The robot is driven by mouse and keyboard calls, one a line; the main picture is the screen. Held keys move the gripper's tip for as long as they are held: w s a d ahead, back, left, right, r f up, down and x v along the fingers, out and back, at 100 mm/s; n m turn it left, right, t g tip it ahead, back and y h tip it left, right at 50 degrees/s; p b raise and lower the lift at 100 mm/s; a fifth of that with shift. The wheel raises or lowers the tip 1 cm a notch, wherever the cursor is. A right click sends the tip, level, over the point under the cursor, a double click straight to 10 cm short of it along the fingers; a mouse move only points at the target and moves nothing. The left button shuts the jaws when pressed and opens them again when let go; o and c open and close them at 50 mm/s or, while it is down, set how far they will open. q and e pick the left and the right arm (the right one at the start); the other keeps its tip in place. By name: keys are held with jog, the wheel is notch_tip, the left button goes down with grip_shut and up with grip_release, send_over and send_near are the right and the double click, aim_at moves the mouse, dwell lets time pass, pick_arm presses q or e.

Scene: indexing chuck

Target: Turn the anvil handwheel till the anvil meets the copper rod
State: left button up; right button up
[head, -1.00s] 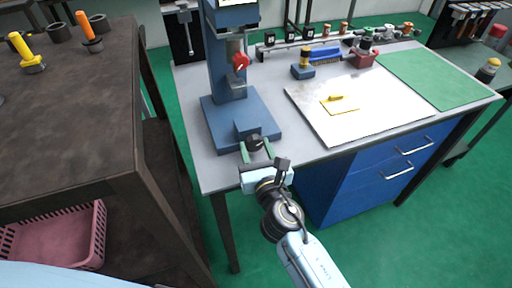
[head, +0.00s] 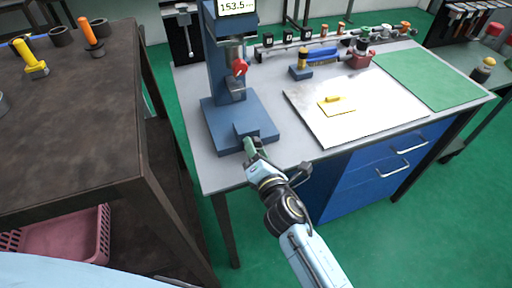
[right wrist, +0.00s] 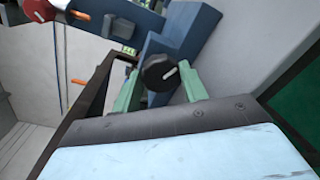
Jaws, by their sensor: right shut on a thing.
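The blue press (head: 219,60) stands on the grey bench, its blue base (head: 222,128) near the front left corner. The black anvil handwheel (right wrist: 160,72), with a white mark, sits at the front of the base. My right gripper (head: 252,146) is shut on the handwheel, with a green finger on each side of it in the right wrist view (right wrist: 160,90). In the head view the gripper hides the handwheel. A red knob (head: 240,67) is on the press, above the base. I cannot make out the copper rod or its gap to the anvil. My left gripper is out of view.
The press display (head: 237,7) reads 153.5, its end cut off. A white board (head: 355,115) with a yellow piece (head: 336,105) lies right of the press, with a green mat (head: 432,80) beyond. A dark table (head: 75,115) stands at the left.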

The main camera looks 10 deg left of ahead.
jog(key=m+p, duration=0.1)
jog(key=m, duration=0.3)
jog(key=shift+d, duration=0.1)
jog(key=m+y+p, duration=0.1)
jog(key=m, duration=0.2)
jog(key=shift+m+g, duration=0.3)
jog(key=m+p, duration=0.1)
jog(key=m, duration=0.3)
jog(key=shift+f, duration=0.15)
jog(key=m+y+p, duration=0.1)
jog(key=m, duration=0.2)
jog(key=shift+f+m, duration=0.1)
jog(key=shift+m, duration=0.2)
jog(key=m, duration=0.7)
jog(key=shift+f+y, duration=0.15)
jog(key=shift+y, duration=0.15)
jog(key=m+b, duration=0.1)
jog(key=m, duration=0.3)
jog(key=shift+m+b, duration=0.35)
jog(key=shift+m, duration=1.75)
